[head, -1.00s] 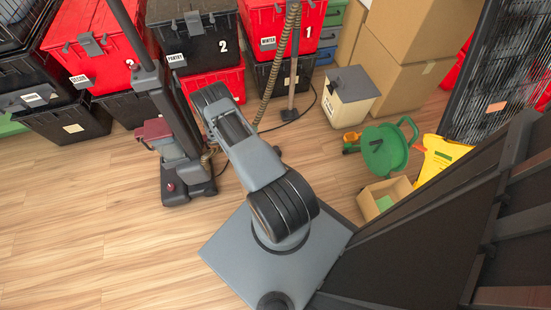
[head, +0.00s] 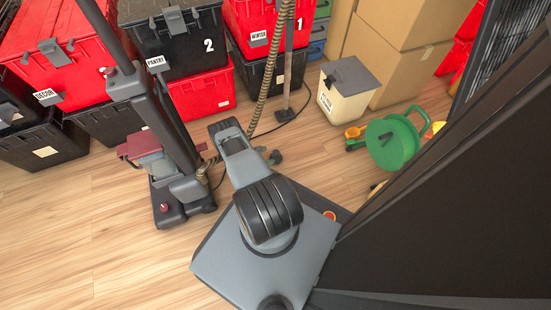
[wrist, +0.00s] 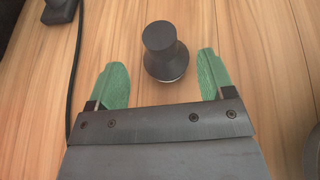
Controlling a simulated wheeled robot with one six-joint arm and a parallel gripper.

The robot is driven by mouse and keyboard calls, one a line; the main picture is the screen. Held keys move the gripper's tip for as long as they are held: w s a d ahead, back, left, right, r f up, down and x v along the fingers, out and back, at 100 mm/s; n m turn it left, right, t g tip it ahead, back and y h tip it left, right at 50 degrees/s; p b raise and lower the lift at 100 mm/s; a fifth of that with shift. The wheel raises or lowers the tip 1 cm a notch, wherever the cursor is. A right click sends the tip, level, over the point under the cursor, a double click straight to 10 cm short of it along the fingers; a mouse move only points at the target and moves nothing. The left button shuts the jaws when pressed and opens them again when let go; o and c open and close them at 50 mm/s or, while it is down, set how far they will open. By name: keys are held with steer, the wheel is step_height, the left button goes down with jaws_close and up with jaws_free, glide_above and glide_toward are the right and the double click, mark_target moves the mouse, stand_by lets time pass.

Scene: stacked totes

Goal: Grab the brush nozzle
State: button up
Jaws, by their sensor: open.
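The brush nozzle (wrist: 163,50) is a small dark round piece with a narrower neck and a pale lower rim. It stands on the wood floor in the wrist view. My gripper (wrist: 162,78) is open, with one green finger to the left and one to the right of the nozzle. The nozzle sits between and slightly beyond the fingertips, and no contact shows. In the head view a small dark shape that looks like the nozzle (head: 276,157) is beside my gripper (head: 262,150), partly hidden by my arm.
An upright vacuum cleaner (head: 175,165) stands to the left, its hose (head: 268,75) rising behind my arm. A black cord (wrist: 77,75) lies left of the gripper. Stacked totes (head: 180,45), a cream bin (head: 345,88) and a green reel (head: 392,143) stand beyond. The left floor is clear.

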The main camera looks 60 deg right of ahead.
mark_target(276, 154)
steer(key=shift+b+x, duration=1.15)
steer(key=shift+x, duration=1.65)
steer(key=shift+s, duration=0.1)
steer(key=c, duration=1)
